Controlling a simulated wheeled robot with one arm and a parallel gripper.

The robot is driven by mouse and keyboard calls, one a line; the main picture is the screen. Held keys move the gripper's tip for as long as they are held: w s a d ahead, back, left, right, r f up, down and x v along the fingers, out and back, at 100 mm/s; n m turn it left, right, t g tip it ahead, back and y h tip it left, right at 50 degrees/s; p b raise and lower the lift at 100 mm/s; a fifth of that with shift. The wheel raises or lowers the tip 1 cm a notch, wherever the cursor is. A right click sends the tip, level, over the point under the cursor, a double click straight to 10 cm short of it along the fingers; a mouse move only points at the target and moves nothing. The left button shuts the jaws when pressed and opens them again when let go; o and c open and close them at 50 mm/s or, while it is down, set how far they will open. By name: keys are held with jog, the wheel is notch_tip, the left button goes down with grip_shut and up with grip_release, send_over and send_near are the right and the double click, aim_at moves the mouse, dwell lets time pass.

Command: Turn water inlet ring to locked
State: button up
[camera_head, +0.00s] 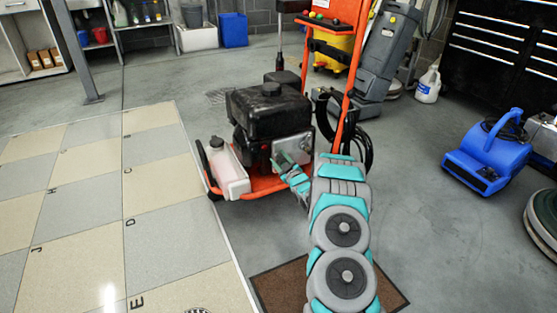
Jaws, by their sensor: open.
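A pressure washer with a black engine (268,108) stands on an orange wheeled frame (347,75). My gripper (279,158) is at the washer's lower front, just below the engine and right of a white tank of pink liquid (228,171). It is open, and its fingers reach toward the silver-grey metal part (297,145) under the engine. I cannot tell whether they touch it. The water inlet ring cannot be made out; it is too small or hidden by my gripper and arm. Its turned position cannot be read.
A black hose (363,140) hangs coiled at the washer's right. A brown mat (281,288) lies under my arm. A blue blower (487,158) stands at the right. Grey floor between mat and blower is clear. Checkered tiles (95,215) fill the left.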

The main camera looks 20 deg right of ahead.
jog(key=shift+w, duration=0.2)
grip_shut()
dwell(0.4)
